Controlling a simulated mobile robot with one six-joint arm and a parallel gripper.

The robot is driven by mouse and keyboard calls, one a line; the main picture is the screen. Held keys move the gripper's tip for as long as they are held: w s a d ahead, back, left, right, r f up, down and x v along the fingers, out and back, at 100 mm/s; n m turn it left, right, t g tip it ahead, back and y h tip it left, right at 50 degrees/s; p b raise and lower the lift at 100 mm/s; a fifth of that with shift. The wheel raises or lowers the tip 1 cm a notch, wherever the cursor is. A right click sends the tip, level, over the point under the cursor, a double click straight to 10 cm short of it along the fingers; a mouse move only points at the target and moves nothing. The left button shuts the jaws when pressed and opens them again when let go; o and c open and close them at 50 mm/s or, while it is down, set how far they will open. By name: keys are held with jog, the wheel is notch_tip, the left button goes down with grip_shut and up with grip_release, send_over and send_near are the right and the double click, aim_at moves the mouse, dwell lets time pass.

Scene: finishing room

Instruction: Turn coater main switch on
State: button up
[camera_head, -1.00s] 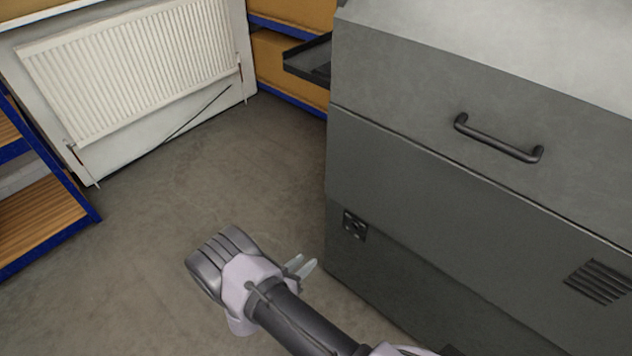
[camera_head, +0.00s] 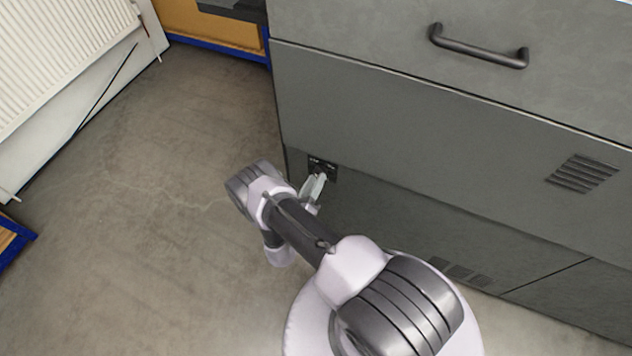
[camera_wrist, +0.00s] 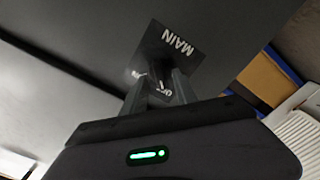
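The coater (camera_head: 400,120) is a large grey cabinet on the right of the head view. Its small black main switch plate (camera_head: 323,167) sits low near the cabinet's left edge. In the wrist view the plate (camera_wrist: 172,44) carries the word MAIN, seen rotated, and further white lettering partly hidden by my fingers. My gripper (camera_head: 315,186) is close in front of the plate. In the wrist view my gripper (camera_wrist: 158,82) has its two fingers apart, one on each side of the plate's lower lettering. The switch knob and its position cannot be made out clearly, nor whether the fingers touch it.
The coater has a dark handle (camera_head: 478,48) on its upper front and a vent (camera_head: 581,173) at right. A white radiator (camera_head: 55,50) stands at the left, and a shelf with a blue frame (camera_head: 225,47) is behind. The floor (camera_head: 130,240) at left is clear.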

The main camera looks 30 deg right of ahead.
jog(key=shift+w+d, duration=0.4)
jog(key=shift+d, duration=0.05)
jog(key=shift+c, duration=0.4)
grip_shut()
